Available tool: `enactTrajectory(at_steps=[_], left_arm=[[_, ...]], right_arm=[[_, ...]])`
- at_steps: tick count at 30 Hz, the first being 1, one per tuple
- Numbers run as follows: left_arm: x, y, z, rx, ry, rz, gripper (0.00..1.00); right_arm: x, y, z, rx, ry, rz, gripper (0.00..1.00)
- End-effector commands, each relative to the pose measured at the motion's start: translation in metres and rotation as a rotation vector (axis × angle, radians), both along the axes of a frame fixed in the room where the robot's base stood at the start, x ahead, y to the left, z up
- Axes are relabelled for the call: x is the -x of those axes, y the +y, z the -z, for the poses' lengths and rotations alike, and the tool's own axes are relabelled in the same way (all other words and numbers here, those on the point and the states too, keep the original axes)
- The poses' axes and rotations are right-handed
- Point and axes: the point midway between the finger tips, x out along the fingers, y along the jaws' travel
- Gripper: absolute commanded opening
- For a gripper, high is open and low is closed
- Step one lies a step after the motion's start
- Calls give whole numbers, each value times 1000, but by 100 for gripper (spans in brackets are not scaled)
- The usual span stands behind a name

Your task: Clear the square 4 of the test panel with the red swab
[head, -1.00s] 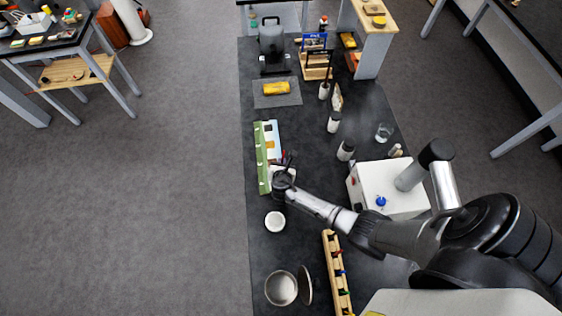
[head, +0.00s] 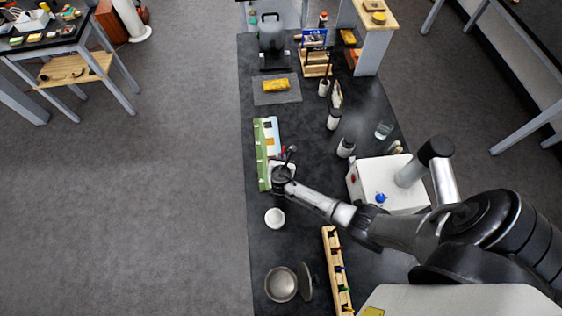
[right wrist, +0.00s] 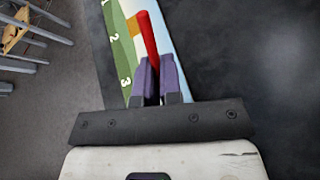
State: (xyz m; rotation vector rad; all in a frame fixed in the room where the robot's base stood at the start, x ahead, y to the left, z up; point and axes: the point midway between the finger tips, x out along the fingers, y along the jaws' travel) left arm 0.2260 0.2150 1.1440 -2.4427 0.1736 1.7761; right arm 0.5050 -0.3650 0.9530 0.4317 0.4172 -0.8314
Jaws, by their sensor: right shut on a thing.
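The test panel (head: 262,150) is a long green, white and light-blue board lying near the left edge of the dark bench. My right gripper (head: 284,165) is over its near end. In the right wrist view, the gripper (right wrist: 157,70) has purple fingers shut on the red swab (right wrist: 148,35), which points away over the panel (right wrist: 122,45). Numbers 1, 2 and 3 show along the panel's green strip, with an orange square (right wrist: 133,25) beside 2. Square 4 is hidden under the gripper. Whether the swab touches the panel cannot be told. My left gripper is not in view.
A white dish (head: 275,218), a metal bowl (head: 281,285) and a wooden rack (head: 336,270) with coloured pieces lie nearer. A white box (head: 377,178) stands right. A yellow sponge-like block (head: 276,85) lies on a grey mat (head: 263,97) beyond. Several white-and-black bottles stand along the middle.

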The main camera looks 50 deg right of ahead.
Motion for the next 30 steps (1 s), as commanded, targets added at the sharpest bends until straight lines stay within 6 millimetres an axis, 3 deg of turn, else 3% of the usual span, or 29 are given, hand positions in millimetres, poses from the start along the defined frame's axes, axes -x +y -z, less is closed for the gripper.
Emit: enactTrajectory(at_steps=[20, 30], left_arm=[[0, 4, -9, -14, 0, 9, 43], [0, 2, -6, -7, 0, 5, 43]], right_arm=[[19, 15, 0, 1, 1, -1, 0], [13, 10, 2, 2, 1, 1, 0]])
